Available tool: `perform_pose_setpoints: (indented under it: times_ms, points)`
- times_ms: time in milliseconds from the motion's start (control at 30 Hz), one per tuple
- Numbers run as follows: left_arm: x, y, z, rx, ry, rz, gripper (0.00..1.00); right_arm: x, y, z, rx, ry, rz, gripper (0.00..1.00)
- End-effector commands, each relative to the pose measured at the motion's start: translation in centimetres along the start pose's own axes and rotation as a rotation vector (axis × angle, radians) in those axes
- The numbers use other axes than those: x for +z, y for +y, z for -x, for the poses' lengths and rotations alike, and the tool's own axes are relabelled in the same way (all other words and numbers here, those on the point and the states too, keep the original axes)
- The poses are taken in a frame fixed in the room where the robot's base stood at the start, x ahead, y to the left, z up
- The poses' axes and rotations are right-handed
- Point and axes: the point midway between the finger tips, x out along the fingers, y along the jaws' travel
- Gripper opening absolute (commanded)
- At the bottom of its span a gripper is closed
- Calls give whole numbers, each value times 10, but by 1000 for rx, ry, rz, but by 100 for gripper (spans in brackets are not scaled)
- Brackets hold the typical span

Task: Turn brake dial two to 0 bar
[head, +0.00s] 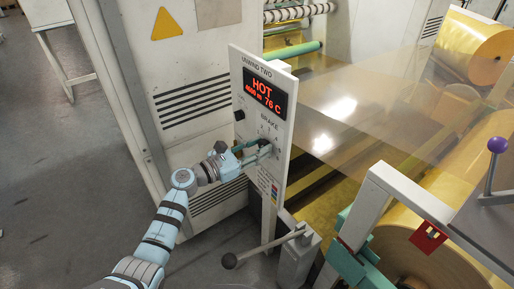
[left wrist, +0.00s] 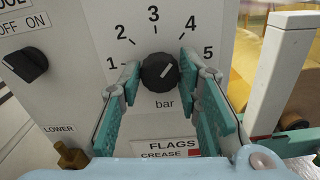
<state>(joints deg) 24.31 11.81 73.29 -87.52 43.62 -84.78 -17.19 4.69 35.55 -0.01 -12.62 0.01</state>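Brake dial two is a round black knob (left wrist: 160,73) with a white pointer line, on the pale panel (head: 239,65) headed UNWIND TWO. In the left wrist view its scale shows 1 to 5 above bar. My left gripper (head: 262,149) is at the panel's lower part, over the dial. In the left wrist view its two teal-padded fingers (left wrist: 160,68) stand either side of the knob, open, with their tips very close to it. My right gripper is not in view.
A red-lit display (head: 264,92) reads HOT, 76 C. A black OFF/ON switch (left wrist: 25,65) is left of the dial; a brass LOWER fitting (left wrist: 72,157) is below left. A black-knobbed lever (head: 230,260) and a purple-knobbed lever (head: 496,146) stand nearby. Gold film rolls (head: 474,50) lie right.

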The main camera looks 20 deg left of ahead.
Motion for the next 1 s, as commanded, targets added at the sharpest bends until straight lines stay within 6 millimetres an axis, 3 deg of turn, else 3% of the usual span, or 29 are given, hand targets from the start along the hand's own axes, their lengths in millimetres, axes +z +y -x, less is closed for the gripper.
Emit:
perform_pose_setpoints:
  times_ms: [33, 133, 567, 1000]
  points:
    - [0, 0, 0, -1, 0, 0, 17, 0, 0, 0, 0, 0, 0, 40]
    - [0, 0, 0, -1, 0, 0, 3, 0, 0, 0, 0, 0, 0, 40]
    - [0, 0, 1, -1, 1, 45, 3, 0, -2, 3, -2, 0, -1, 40]
    - [2, 1, 0, -1, 2, 351, 3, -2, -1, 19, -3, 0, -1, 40]
